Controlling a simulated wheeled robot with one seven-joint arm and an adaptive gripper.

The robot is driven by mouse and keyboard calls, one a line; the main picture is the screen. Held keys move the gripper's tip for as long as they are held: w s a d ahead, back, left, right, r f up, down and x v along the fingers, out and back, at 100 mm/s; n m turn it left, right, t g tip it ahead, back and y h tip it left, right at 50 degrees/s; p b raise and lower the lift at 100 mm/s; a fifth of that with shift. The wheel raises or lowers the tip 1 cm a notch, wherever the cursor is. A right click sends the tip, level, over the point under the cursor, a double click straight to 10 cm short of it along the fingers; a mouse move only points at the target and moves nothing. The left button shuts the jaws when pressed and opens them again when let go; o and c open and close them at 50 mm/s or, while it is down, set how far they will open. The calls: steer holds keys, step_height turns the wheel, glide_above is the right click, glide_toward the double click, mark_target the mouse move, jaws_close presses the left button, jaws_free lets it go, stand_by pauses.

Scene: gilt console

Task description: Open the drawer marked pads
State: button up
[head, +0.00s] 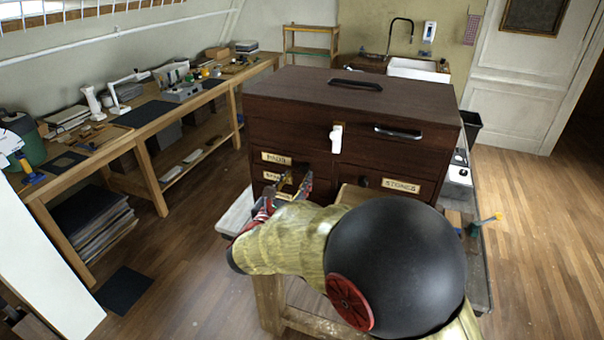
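A dark wooden chest (290,120) with small labelled drawers stands on a bench. An upper left label (276,158) and a lower left label (271,176) are too small or covered to read surely, so I cannot tell which says pads. A right label (401,185) seems to read "STONES". My gripper (289,187) is in front of the lower left drawer, its fingers apart on either side of a small brass-coloured knob (287,178). Whether they touch the knob cannot be told. The drawer fronts in view look closed. My arm hides the chest's lower middle.
A white catch (336,137) and a dark handle (398,132) are on the chest's front, another handle (356,84) on its lid. A long workbench (150,112) with tools runs along the left wall. Floor is clear at the right.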

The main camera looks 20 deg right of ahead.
mark_target(303, 170)
steer(key=shift+x, duration=1.95)
steer(key=shift+s, duration=0.1)
steer(key=shift+c, duration=0.2)
jaws_close()
